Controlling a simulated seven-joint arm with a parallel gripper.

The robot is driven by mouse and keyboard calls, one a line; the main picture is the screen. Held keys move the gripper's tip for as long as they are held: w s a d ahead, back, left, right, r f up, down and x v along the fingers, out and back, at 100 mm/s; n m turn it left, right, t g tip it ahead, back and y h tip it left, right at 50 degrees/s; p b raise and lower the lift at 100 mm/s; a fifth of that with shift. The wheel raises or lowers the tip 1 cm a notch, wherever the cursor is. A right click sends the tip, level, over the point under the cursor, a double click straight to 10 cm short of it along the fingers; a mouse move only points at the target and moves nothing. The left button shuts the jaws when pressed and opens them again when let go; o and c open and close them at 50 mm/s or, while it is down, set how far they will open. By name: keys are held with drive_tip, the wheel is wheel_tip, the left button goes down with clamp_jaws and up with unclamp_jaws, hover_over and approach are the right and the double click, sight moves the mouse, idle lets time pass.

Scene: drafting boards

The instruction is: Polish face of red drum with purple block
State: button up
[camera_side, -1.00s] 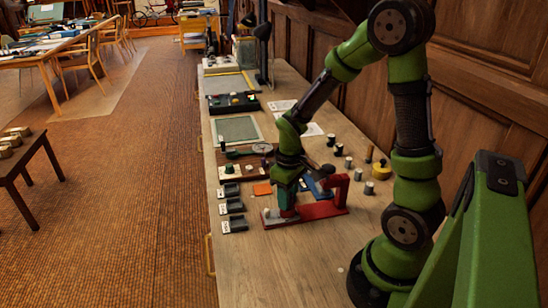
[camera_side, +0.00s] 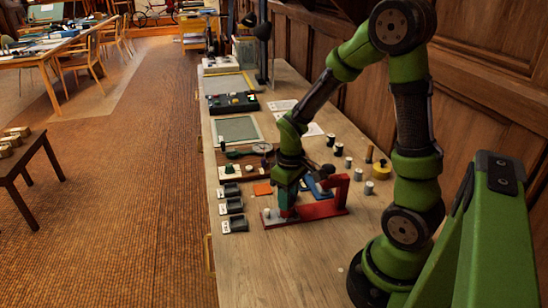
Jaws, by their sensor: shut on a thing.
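My gripper (camera_side: 285,210) points down over the left part of a red fixture with a long low base (camera_side: 322,210) and a raised red part (camera_side: 340,188) at its right. A small teal piece (camera_side: 288,198) shows at the fingertips, and my gripper is shut on it. I cannot tell whether it touches the red base. A small dark purple-looking thing (camera_side: 265,162) stands on the brown rack behind and left of my gripper. I cannot make out a distinct drum face; my gripper and wrist hide part of the fixture.
Several dark labelled holders (camera_side: 235,224) line the table's left edge. An orange sheet (camera_side: 263,189) and a blue object (camera_side: 316,188) lie close to my gripper. Small cylinders and a yellow pot (camera_side: 381,171) stand at the right. The front of the table (camera_side: 285,265) is clear.

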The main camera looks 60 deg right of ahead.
drive_tip(key=shift+w+d, duration=0.1)
drive_tip(key=shift+w, duration=0.05)
drive_tip(key=shift+w+d, duration=0.25)
idle(0.3)
drive_tip(key=shift+s, duration=0.1)
drive_tip(key=shift+s+a, duration=0.35)
drive_tip(key=shift+s, duration=0.05)
drive_tip(key=shift+w+d, duration=0.4)
drive_tip(key=shift+w, duration=0.15)
idle(0.8)
drive_tip(key=shift+s+a, duration=0.1)
drive_tip(key=shift+s, duration=0.05)
drive_tip(key=shift+s+a, duration=0.25)
